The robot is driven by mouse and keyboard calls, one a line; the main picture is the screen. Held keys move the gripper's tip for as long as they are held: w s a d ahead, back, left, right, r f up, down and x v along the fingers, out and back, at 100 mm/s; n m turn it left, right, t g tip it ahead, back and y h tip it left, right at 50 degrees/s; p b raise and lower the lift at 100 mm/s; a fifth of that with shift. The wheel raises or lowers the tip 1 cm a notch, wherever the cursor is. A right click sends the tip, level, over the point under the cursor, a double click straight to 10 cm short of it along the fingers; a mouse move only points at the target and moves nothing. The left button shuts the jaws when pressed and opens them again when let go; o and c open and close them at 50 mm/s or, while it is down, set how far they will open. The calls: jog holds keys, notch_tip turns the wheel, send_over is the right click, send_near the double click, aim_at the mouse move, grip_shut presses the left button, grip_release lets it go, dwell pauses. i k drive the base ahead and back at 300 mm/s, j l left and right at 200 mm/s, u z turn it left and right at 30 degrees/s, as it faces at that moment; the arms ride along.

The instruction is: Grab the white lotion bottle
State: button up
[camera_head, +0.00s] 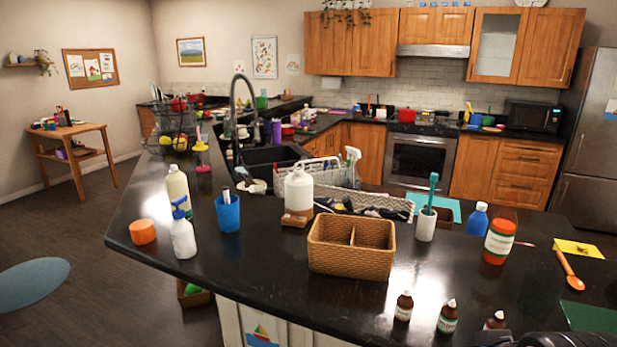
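A white bottle with a blue pump top (183,238) stands upright on the dark counter, near its left edge. It fits the white lotion bottle, though I cannot read a label. Just behind it stands a taller cream-coloured bottle (178,188). A larger white jug-like bottle (298,191) stands farther right, behind the wicker basket. Dark parts at the bottom right edge look like my arm. No gripper fingers can be made out, and nothing touches the white bottle.
An orange round container (142,232) and a blue cup (228,214) flank the white bottle. A divided wicker basket (350,262) stands mid-counter. Small brown bottles (403,307) line the front right. The counter (270,270) is bare between the white bottle and the basket.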

aim_at(183, 234)
jog(key=u, duration=1.35)
jog(key=i+j+u, duration=0.1)
jog(key=i+u, duration=0.55)
jog(key=u, duration=0.15)
jog(key=j, duration=0.2)
jog(key=k+j, duration=0.1)
jog(key=i+l+u, duration=0.1)
jog(key=i+l, duration=0.1)
jog(key=l, duration=0.1)
